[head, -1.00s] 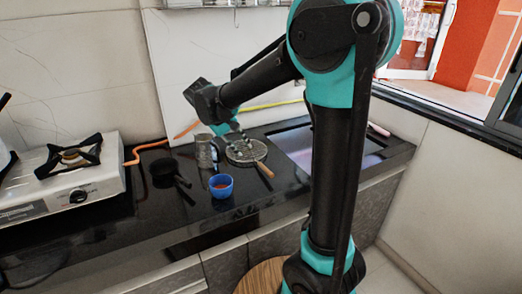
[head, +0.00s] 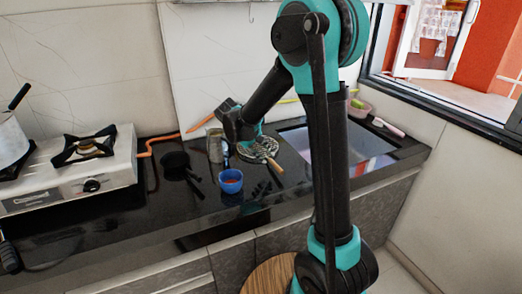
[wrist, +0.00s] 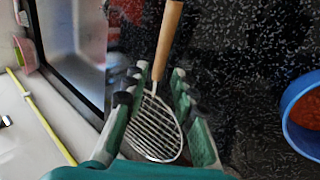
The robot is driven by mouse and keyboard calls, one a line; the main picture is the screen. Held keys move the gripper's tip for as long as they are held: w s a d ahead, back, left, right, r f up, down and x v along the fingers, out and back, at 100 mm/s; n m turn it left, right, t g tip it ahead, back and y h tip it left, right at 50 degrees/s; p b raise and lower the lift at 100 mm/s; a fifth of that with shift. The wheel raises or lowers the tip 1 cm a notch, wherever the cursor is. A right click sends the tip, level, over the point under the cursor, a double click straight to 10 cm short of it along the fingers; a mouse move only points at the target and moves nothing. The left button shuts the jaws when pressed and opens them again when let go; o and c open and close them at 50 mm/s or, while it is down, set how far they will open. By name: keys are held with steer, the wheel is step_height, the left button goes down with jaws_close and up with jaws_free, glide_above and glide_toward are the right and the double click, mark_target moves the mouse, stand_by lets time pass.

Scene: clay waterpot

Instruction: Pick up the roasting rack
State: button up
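The roasting rack is a round wire grid with a wooden handle. In the wrist view its grid (wrist: 152,132) lies between my gripper's fingers, with the handle pointing up the picture. In the head view the rack (head: 269,155) lies on the black counter, partly hidden by my gripper (head: 257,149). My gripper (wrist: 155,88) is open, with one green finger on each side of the rack near where the grid meets the handle. I cannot tell whether either finger touches it.
A blue bowl (head: 230,182) with reddish contents stands just in front of the rack. A metal cup (head: 215,146) and a black pan (head: 176,162) are to the left. The sink (head: 300,140) is close on the right. A stove (head: 70,175) stands farther left.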

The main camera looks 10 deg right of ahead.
mark_target(272, 161)
steer(key=shift+x, duration=2.6)
jaws_close()
